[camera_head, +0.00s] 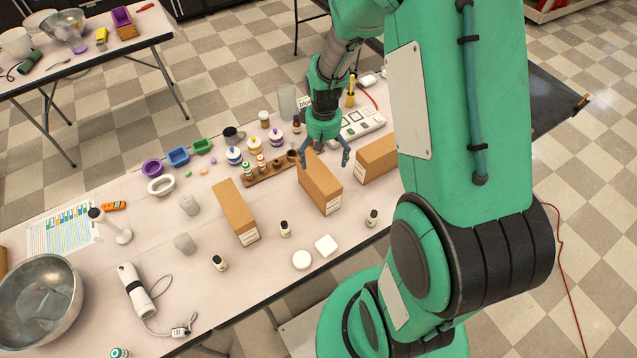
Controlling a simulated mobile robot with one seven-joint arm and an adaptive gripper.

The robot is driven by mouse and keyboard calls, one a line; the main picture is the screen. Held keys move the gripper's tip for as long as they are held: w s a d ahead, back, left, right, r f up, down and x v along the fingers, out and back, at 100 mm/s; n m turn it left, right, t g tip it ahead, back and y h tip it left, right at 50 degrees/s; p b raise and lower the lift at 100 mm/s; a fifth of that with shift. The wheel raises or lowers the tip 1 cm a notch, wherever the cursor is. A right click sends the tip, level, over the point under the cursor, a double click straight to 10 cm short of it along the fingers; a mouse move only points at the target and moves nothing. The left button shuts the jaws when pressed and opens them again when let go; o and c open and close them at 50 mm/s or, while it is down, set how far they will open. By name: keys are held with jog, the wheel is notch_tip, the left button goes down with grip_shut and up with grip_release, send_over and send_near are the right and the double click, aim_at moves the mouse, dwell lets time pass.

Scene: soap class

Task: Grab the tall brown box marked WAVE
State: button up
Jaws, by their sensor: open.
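Three tall brown boxes stand on the white table (75,195): a left box (232,208), a middle box (318,184) and a right box (374,158). Each has a pale label low on its near end, too small to read, so I cannot tell which is marked WAVE. My gripper (325,160) points down with its fingers spread, empty, at the far end of the middle box. One finger shows on each side of that box's top in the picture. I cannot tell whether they touch it. My arm partly hides the right box.
A wooden rack (270,172) with small bottles is behind the boxes. A metal bowl (38,300) and a white hand blender (135,290) are at the left.

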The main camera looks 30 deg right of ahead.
aim_at(322, 170)
jog(key=shift+f+b, duration=0.3)
jog(key=shift+f, duration=2.25)
jog(key=shift+f, duration=0.1)
jog(key=shift+w+f+b, duration=0.1)
jog(key=shift+f+b, duration=0.45)
jog(key=shift+f, duration=2)
jog(key=c, duration=1.7)
jog(key=shift+o, duration=0.2)
jog(key=shift+r, duration=0.2)
